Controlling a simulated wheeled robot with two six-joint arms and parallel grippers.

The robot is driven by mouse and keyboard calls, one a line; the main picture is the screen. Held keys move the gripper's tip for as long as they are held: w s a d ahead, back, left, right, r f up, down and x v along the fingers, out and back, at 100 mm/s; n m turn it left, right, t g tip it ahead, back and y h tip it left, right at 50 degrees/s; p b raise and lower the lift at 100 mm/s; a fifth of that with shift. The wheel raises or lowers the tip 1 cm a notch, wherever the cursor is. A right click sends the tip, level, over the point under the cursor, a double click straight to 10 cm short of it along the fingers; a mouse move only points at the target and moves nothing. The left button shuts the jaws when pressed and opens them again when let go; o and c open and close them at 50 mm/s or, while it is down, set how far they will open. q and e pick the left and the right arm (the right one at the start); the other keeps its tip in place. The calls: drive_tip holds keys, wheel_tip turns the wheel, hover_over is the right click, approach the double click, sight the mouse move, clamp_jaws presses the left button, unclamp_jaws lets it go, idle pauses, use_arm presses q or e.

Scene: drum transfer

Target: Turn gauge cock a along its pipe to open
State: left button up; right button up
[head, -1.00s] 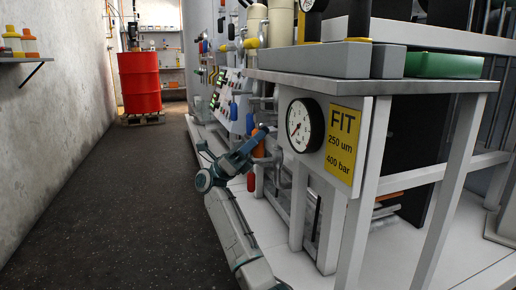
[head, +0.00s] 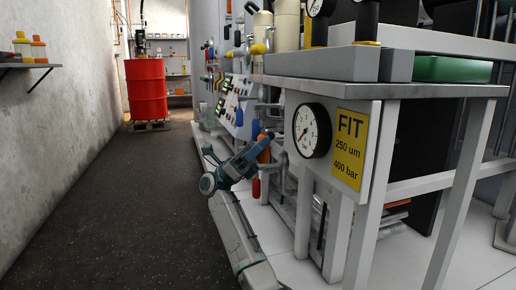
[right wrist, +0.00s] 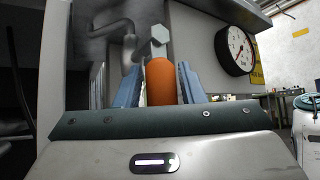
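An orange cock handle (head: 264,150) stands on the pipework at the near end of the skid, left of a round white gauge (head: 312,130). I cannot read a label that marks it as cock a. My right gripper (head: 258,147) is at this handle. In the right wrist view the orange handle (right wrist: 160,84) rises between the two blue fingers, with a narrow gap on each side. The right gripper (right wrist: 160,88) looks open around it. A hex-headed fitting (right wrist: 159,34) shows just above the handle. My left gripper is not in view.
A red handle (head: 256,187) sits below the gripper. A yellow FIT sign (head: 349,150) and a grey frame (head: 365,200) stand to the right. A red drum (head: 146,90) stands on a pallet at the back. The dark floor (head: 120,200) on the left is clear.

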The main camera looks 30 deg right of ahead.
drive_tip(key=shift+w+a+f, duration=0.2)
drive_tip(key=shift+w, duration=0.05)
drive_tip(key=p+v, duration=0.2)
drive_tip(key=v, duration=0.8)
drive_tip(key=shift+p, duration=0.35)
drive_tip(key=shift+s+f, duration=0.1)
